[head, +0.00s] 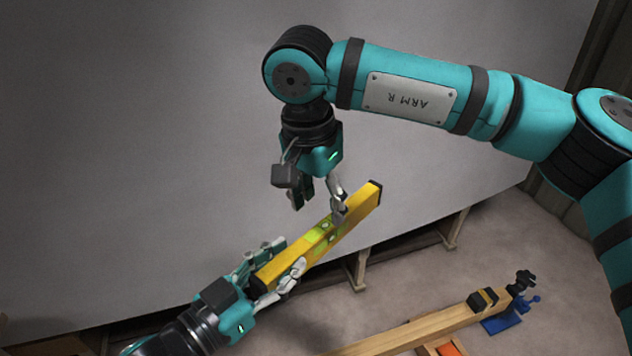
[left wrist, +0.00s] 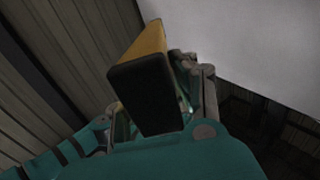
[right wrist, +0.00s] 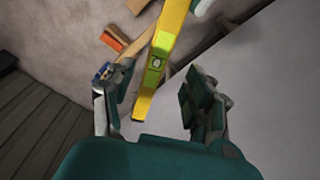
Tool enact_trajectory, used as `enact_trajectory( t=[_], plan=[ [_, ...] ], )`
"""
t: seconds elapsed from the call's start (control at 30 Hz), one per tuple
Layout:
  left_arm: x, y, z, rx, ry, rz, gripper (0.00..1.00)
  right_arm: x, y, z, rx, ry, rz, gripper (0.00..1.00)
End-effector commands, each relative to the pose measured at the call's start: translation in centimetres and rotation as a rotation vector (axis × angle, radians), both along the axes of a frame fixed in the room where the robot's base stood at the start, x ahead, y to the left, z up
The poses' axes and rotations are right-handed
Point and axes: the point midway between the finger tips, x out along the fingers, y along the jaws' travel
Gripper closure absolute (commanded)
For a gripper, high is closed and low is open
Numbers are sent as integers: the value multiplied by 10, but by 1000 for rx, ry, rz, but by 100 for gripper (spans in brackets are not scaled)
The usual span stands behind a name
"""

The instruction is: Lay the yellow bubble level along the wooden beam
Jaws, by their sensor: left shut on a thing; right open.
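The yellow bubble level (head: 350,215) has black end caps and green vials. My left gripper (head: 270,272) is shut on its lower-left end and holds it tilted in the air. In the left wrist view a black end cap (left wrist: 146,92) fills the middle. My right gripper (head: 319,203) is open above the level's middle. In the right wrist view the level (right wrist: 160,62) passes beyond the open fingers (right wrist: 160,105). The wooden beam (head: 425,328) lies low at the lower right, apart from the level.

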Motion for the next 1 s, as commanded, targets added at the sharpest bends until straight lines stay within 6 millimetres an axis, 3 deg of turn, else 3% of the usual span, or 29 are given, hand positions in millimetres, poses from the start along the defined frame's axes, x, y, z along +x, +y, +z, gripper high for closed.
enact_trajectory(
  t=[0.2, 0.4, 0.8, 1.0],
  plan=[
    [0, 0, 1, -2, -4, -1, 100, 4, -4, -42, 0, 4, 1, 46],
    [0, 0, 1, -1, -3, -1, 100, 7, -6, -65, 1, 3, 0, 46],
    [0, 0, 1, -1, -3, -1, 100, 8, -7, -73, 3, 2, 0, 46],
    [0, 0, 1, -1, -3, -1, 100, 8, -7, -73, 3, 2, 0, 70]
  ],
)
